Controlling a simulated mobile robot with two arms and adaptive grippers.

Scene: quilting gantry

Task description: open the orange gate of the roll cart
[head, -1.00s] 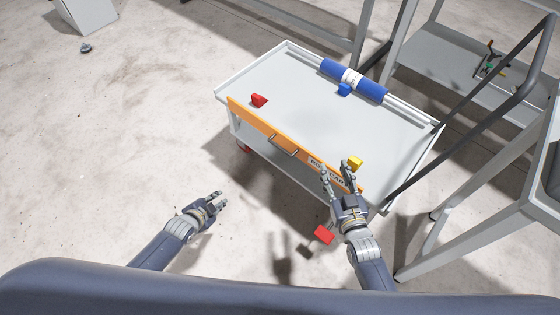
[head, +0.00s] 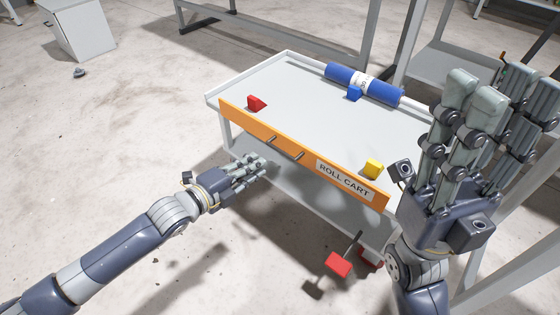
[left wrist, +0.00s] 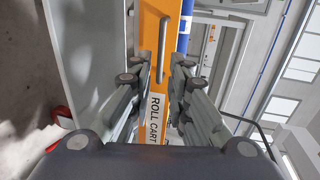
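The roll cart (head: 322,99) stands ahead of me. Its orange gate (head: 243,122) is upright along the near edge of the cart top, with a ROLL CART label at its right part. A grey bar handle (head: 287,147) sits at the gate's middle. My left gripper (head: 258,168) is open, just below and left of the handle. In the left wrist view, the handle (left wrist: 162,50) lies between the open fingers (left wrist: 157,75), with no contact visible. My right gripper (head: 485,95) is raised at the right, fingers spread and empty, hiding the cart's right end.
A blue roll (head: 345,75) lies along the cart's far side, with a blue block (head: 354,93) before it. A red block (head: 257,103) and a yellow block (head: 373,169) are near the gate. A red pedal (head: 338,264) sticks out low in front.

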